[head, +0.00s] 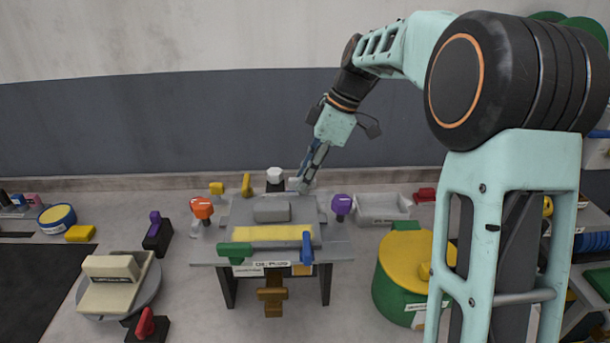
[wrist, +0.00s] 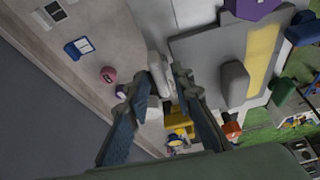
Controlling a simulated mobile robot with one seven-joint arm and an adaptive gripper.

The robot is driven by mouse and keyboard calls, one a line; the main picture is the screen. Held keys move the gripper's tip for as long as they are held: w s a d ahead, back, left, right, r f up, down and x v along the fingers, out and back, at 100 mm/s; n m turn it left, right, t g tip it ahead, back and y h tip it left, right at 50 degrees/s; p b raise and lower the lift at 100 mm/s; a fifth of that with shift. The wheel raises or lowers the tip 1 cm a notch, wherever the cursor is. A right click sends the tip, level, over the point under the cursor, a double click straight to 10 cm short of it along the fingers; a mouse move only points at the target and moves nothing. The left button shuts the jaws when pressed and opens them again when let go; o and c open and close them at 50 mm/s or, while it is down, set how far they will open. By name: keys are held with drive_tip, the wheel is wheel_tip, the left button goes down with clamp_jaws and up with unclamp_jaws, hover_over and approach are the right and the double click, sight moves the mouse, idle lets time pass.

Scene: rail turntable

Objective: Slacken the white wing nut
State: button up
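The white wing nut (head: 274,174) sits on top of a dark post at the back edge of the grey turntable fixture (head: 340,253). My gripper (head: 299,184) is pointed down just to the right of it in the head view. In the wrist view my gripper (wrist: 161,80) has its two fingers spread, with a pale elongated piece, seemingly the white wing nut (wrist: 155,65), showing between the tips. I cannot tell whether either finger touches it. The fingers hold nothing that I can see.
An orange wing nut (head: 202,208) and a purple one (head: 341,205) flank the fixture. Green (head: 235,252) and blue (head: 307,248) handles are at its front. A grey tray (head: 383,209) and a yellow-topped green drum (head: 412,262) stand to the right. The wall is close behind.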

drive_tip(key=shift+o, duration=0.3)
drive_tip(key=shift+r, duration=0.1)
drive_tip(key=v, duration=1.1)
drive_tip(key=shift+d+r, duration=0.25)
drive_tip(key=shift+r, duration=0.1)
drive_tip(key=shift+a, duration=0.1)
